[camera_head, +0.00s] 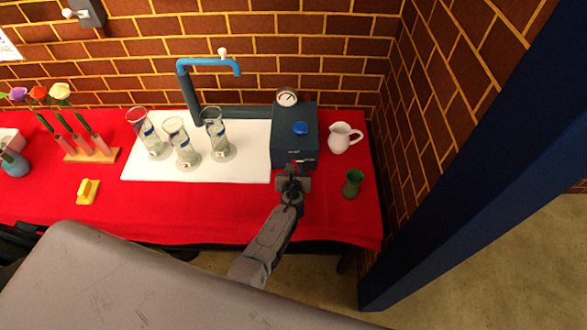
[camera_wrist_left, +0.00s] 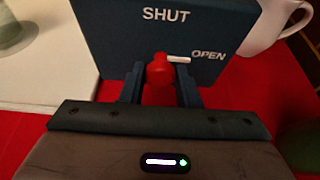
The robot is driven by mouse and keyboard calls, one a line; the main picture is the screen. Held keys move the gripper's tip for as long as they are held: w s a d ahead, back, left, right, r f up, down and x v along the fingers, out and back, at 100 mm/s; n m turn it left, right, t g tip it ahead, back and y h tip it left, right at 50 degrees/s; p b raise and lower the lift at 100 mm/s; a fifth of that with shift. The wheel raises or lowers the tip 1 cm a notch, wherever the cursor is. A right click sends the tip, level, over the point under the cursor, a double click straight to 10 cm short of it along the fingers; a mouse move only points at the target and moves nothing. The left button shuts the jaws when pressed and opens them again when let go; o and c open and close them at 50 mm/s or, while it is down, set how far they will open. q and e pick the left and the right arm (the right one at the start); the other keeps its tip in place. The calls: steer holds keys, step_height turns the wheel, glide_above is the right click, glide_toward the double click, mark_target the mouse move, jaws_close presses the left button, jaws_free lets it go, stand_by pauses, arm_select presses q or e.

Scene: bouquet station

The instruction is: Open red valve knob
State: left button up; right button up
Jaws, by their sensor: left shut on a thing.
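The red valve knob (camera_wrist_left: 159,74) is on the front of a dark blue box (camera_head: 283,155), whose face also fills the top of the left wrist view (camera_wrist_left: 120,42). The face reads SHUT above the knob and OPEN to its right. A white pointer (camera_wrist_left: 179,59) at the knob lies nearly level, pointing right toward OPEN. My left gripper (camera_head: 294,170) reaches the box front from below in the head view. Its two fingers (camera_wrist_left: 159,92) are shut on the red knob, one on each side. The knob is mostly hidden in the head view. My right gripper is not in view.
The box carries a blue knob (camera_head: 300,128) and a gauge (camera_head: 287,98). A white pitcher (camera_head: 340,138) and green cup (camera_head: 352,185) stand close on the right. Several glass vases stand on a white mat (camera_head: 255,165) at left, below a blue spout (camera_head: 205,62).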

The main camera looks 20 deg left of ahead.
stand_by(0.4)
arm_select(q)
steer(key=o, duration=1)
steer(key=shift+c, duration=0.2)
